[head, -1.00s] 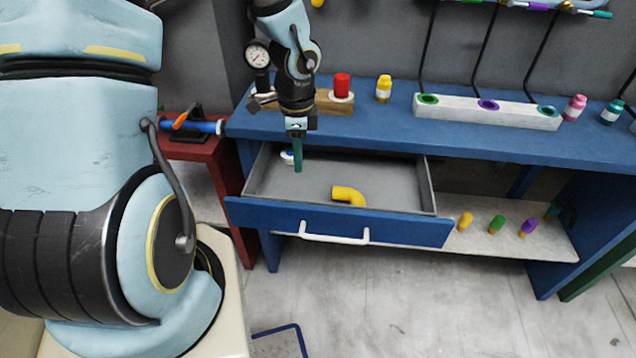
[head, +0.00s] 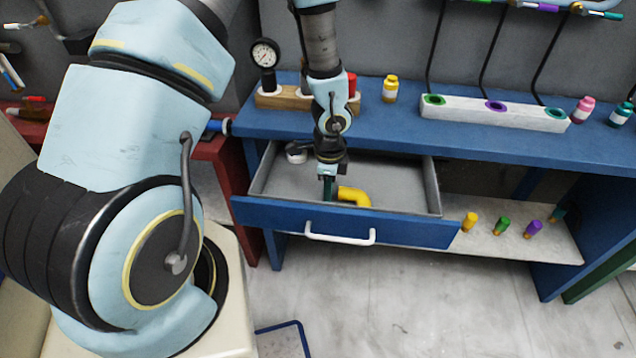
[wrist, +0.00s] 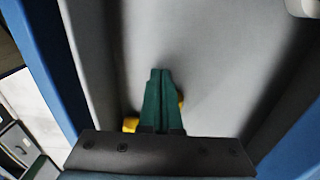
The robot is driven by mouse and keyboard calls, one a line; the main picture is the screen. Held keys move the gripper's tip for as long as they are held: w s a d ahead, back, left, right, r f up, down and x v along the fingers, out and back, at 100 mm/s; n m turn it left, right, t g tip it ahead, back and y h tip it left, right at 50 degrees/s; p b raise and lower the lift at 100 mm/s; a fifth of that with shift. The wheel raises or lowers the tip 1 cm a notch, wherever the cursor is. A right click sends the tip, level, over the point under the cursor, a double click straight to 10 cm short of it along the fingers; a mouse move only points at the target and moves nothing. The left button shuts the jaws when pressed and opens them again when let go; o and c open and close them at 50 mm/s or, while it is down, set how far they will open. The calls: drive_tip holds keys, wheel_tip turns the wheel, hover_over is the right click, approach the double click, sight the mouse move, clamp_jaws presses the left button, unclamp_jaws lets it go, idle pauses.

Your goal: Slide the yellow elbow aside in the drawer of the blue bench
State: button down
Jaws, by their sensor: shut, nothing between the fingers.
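The yellow elbow (head: 353,196) lies in the open drawer (head: 400,238) of the blue bench (head: 390,134), in its front middle part. My gripper (head: 328,189) is shut and empty, pointing down into the drawer at the elbow's left end. In the wrist view my green fingers (wrist: 160,100) are together, and bits of the yellow elbow (wrist: 131,124) show on both sides of them. The fingers hide the rest of the elbow. Whether they touch it I cannot tell.
The drawer's right part is bare. A white block with coloured holes (head: 495,113) and several small bottles stand on the bench top. A gauge (head: 265,54) stands at the left.

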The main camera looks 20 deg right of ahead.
drive_tip(key=shift+s+d, duration=0.2)
drive_tip(key=shift+d, duration=0.25)
drive_tip(key=s+d, duration=0.2)
drive_tip(key=d, duration=0.2)
drive_tip(key=s+d+b, duration=0.1)
drive_tip(key=s+d, duration=0.1)
drive_tip(key=d, duration=0.2)
drive_tip(key=s+d, duration=0.2)
drive_tip(key=d, duration=0.2)
drive_tip(key=shift+s+d, duration=0.15)
drive_tip(key=shift+d, duration=0.05)
drive_tip(key=shift+a, duration=0.1)
